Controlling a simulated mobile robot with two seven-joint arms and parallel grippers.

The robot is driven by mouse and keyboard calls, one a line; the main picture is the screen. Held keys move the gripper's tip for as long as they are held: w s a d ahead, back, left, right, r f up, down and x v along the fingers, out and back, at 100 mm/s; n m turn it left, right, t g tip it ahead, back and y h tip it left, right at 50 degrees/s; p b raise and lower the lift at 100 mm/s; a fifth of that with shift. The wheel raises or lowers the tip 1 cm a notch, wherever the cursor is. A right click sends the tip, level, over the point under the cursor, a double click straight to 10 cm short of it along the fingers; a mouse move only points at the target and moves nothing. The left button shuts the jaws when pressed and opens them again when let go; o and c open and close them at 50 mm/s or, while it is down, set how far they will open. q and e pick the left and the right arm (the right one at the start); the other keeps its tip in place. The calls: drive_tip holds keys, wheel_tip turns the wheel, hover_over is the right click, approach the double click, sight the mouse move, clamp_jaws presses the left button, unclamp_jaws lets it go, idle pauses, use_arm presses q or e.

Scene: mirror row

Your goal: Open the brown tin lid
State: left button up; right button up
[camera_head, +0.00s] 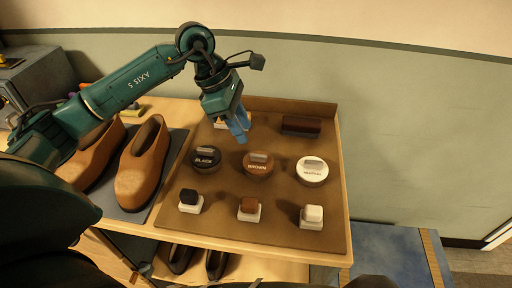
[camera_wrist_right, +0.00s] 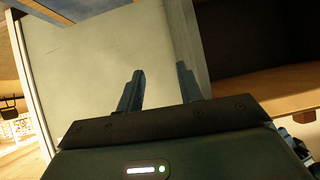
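The brown tin (camera_head: 258,172) stands upright on the brown mat (camera_head: 232,222), between a black tin (camera_head: 206,166) and a neutral white-topped tin (camera_head: 312,175). Its lid, with a light raised grip on top (camera_head: 258,156), looks seated on it. My left gripper (camera_head: 240,132) hangs above the mat, behind and slightly left of the brown tin, apart from it, its blue fingers pointing down. I cannot tell whether these fingers are parted. My right gripper (camera_wrist_right: 162,85) shows in the right wrist view with its two fingers apart and nothing between them.
Black (camera_head: 190,201), brown (camera_head: 249,209) and white (camera_head: 311,216) small blocks line the mat's front. A dark brush-like block (camera_head: 301,126) lies at the back right. Brown shoes (camera_head: 142,168) stand left of the mat. A pale panel (camera_wrist_right: 100,60) stands near my right gripper.

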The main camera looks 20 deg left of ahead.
sight(258, 154)
use_arm(q)
drive_tip(key=p+x, duration=0.1)
drive_tip(key=x, duration=0.7)
drive_tip(key=shift+d+f, duration=0.1)
clamp_jaws()
drive_tip(key=shift+w, duration=0.1)
